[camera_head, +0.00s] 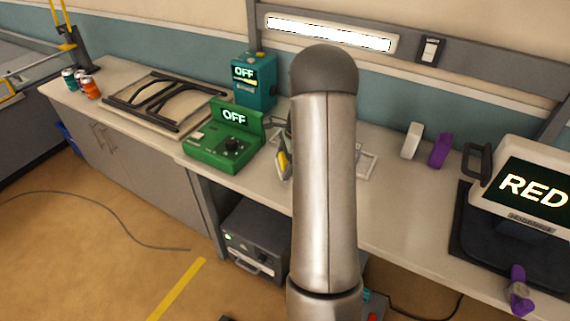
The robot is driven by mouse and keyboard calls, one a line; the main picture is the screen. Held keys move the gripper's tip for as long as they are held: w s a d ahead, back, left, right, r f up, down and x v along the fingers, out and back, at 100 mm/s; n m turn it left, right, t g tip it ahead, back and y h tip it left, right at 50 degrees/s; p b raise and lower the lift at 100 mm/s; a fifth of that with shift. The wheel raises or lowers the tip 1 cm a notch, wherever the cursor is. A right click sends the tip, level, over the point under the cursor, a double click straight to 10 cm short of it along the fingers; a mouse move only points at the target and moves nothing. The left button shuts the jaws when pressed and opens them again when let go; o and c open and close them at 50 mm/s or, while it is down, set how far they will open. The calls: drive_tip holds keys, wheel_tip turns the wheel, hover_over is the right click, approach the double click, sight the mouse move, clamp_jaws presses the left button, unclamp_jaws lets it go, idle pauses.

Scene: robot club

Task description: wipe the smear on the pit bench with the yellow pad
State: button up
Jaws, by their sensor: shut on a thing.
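My arm stands upright in the middle of the view and hides most of my gripper (286,157). A sliver of the yellow pad (282,163) shows at the arm's left edge, just right of the green console, in my shut gripper. Whether the pad touches the bench top cannot be told. The pit bench (400,195) is a long pale-topped bench along the wall. I see no smear on its visible parts; the area behind my arm is hidden.
A green console (225,142) and a teal box (255,82), both reading OFF, stand left of my gripper. A pale frame (368,163), a white block (411,141) and a purple piece (440,150) stand to the right. A RED screen (530,185) is farther right.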

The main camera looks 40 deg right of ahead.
drive_tip(key=shift+r+p, duration=1.5)
drive_tip(key=shift+r, duration=0.95)
